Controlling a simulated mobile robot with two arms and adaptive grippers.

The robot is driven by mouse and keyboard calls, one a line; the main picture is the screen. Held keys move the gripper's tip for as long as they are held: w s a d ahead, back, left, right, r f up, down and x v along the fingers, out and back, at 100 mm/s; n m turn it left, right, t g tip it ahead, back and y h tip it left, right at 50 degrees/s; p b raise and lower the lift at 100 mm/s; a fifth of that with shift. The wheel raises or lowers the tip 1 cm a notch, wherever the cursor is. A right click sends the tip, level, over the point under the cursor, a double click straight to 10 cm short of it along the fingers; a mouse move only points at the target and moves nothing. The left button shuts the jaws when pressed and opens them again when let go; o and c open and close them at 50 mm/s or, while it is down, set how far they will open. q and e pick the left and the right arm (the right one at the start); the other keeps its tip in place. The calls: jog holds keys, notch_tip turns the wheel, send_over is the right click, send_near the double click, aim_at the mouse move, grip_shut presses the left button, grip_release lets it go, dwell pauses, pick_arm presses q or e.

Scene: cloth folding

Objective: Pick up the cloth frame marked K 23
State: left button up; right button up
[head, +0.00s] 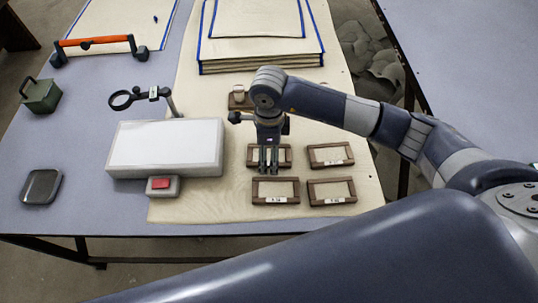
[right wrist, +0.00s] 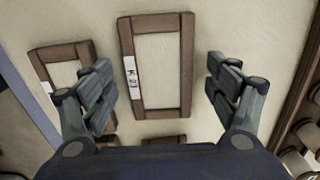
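Several brown wooden cloth frames with pale centres and white labels lie on the cream sheet. In the right wrist view, one frame (right wrist: 185,65) lies between my fingers; its label starts with K 2, the last digit unclear. My left gripper is not in view.
Other frames lie close by: front left (head: 275,199), front right (head: 332,200) and right (head: 330,155). A white panel (head: 165,147) with a red button (head: 160,183) stands to the left. Blue-edged boards (head: 262,50) are stacked at the back. A dark tray (head: 42,187) lies at far left.

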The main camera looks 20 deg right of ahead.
jog(key=c, duration=0.9)
jog(key=shift+c, duration=0.2)
jog(key=shift+r, duration=0.15)
